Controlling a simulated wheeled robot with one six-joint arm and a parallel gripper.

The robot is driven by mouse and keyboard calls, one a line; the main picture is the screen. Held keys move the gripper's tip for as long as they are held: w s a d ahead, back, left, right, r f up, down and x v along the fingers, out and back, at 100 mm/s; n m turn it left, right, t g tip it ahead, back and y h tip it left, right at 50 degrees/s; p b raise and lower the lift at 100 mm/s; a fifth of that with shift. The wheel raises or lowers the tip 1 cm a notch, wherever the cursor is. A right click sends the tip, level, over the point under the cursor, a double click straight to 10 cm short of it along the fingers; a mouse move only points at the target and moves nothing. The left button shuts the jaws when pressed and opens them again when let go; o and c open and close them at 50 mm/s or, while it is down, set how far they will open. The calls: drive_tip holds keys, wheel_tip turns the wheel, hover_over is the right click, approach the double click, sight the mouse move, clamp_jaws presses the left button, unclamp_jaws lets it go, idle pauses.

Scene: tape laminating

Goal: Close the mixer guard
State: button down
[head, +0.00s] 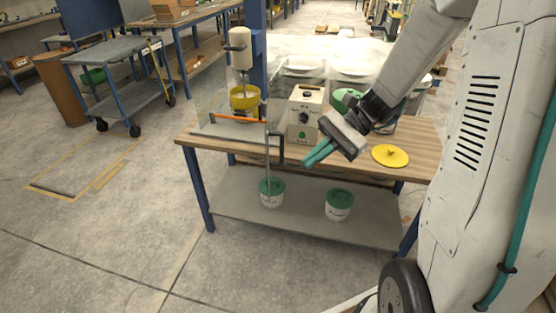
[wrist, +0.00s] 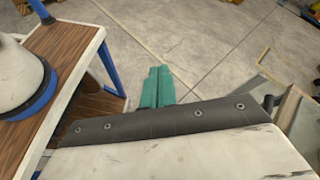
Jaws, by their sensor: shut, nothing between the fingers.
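The mixer (head: 240,50) stands at the left end of the wooden bench, with a yellow bowl (head: 244,100) under its head. Its clear guard, with an orange strip (head: 238,117) and a grey edge post (head: 267,165), reaches past the bench's front edge and appears swung open. A dark handle (head: 281,147) sits on its right side. My gripper (head: 308,162) has green fingers and is shut and empty, right of the handle and apart from it. The shut fingers also show in the wrist view (wrist: 157,88). A grey frame (wrist: 291,108) at that view's right may be the guard.
A white control box (head: 305,115) with a dial stands behind my gripper. A yellow lid (head: 389,155) lies at the bench's right.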

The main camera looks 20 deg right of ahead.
drive_tip(key=w+d+f+m+t+y, duration=0.4)
drive_tip(key=w+d+f+m+t, duration=0.4)
drive_tip(key=d+f+m+t, duration=0.15)
drive_tip(key=x, duration=1.3)
drive_tip(key=shift+a+f+g, duration=0.4)
drive_tip(key=shift+f+g, duration=0.05)
drive_tip(key=shift+f, duration=0.1)
drive_tip(key=shift+s, duration=0.15)
